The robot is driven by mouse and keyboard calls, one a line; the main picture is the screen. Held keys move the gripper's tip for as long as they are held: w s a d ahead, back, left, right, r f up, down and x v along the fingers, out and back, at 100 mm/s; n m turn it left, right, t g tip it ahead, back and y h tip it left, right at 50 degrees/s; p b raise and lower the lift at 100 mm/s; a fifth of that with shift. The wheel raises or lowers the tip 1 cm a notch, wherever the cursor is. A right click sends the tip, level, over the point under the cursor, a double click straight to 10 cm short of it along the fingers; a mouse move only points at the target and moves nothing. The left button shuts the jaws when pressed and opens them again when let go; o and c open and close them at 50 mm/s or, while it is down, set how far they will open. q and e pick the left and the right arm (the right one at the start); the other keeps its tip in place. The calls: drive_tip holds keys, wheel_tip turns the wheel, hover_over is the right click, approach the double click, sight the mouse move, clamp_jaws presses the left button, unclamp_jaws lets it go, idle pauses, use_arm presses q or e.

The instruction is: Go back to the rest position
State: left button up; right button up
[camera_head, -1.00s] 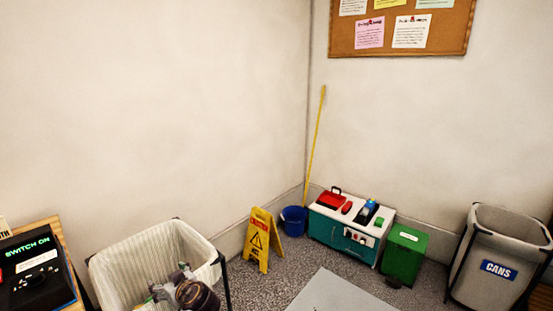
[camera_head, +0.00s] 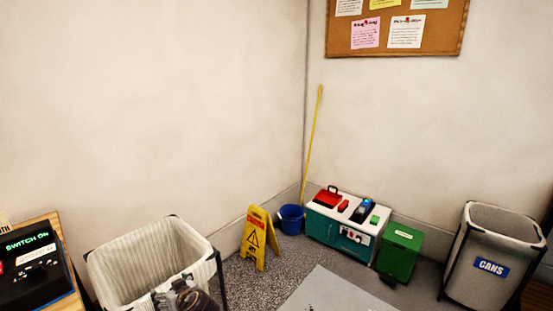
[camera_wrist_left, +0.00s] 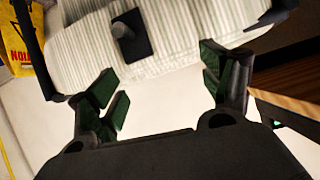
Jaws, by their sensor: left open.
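My left gripper (camera_wrist_left: 165,90) is open in the left wrist view, with its dark green finger pads wide apart and nothing between them. In the head view my left arm (camera_head: 187,297) shows only in part at the bottom edge, in front of the white-lined bin (camera_head: 120,262); the fingers are hard to make out there. The bin's ribbed white liner (camera_wrist_left: 190,40) is beyond the fingers in the left wrist view. A dark square with a grey cylinder (camera_wrist_left: 123,32) shows against it. My right gripper is not in view.
A black console (camera_head: 32,270) reading "SWITCH ON" stands on a wooden table at left. A yellow floor sign (camera_head: 258,238), blue bucket (camera_head: 291,220), teal-and-white cabinet (camera_head: 325,232), green bin (camera_head: 400,255) and grey CANS bin (camera_head: 465,270) stand farther back. A pale floor patch (camera_head: 325,292) is clear.

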use_arm(q)
drive_tip(key=s+d+f+m+g+h, duration=0.25)
drive_tip(key=s+f, duration=0.35)
drive_tip(key=f, duration=0.3)
drive_tip(key=s+d+f+m+g+h, duration=0.1)
drive_tip(key=s+d+f+m+h, duration=0.3)
drive_tip(key=f, duration=0.5)
drive_tip(key=s+d+f+m+g+h, duration=0.1)
drive_tip(key=s+d+f+m, duration=0.1)
drive_tip(key=s+f, duration=0.4)
drive_tip(key=s+d+f+m+g+h, duration=0.2)
drive_tip(key=s+d+f, duration=0.3)
drive_tip(key=s, duration=0.8)
drive_tip(key=shift+s+d+f+m+p, duration=0.2)
drive_tip(key=shift+f+m+p, duration=0.2)
drive_tip(key=shift+f, duration=0.35)
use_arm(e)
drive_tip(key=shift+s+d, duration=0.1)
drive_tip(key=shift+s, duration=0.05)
use_arm(q)
drive_tip(key=shift+s+a+f+h+p, duration=0.15)
drive_tip(key=shift+h+p, duration=0.1)
drive_tip(key=shift+p, duration=0.3)
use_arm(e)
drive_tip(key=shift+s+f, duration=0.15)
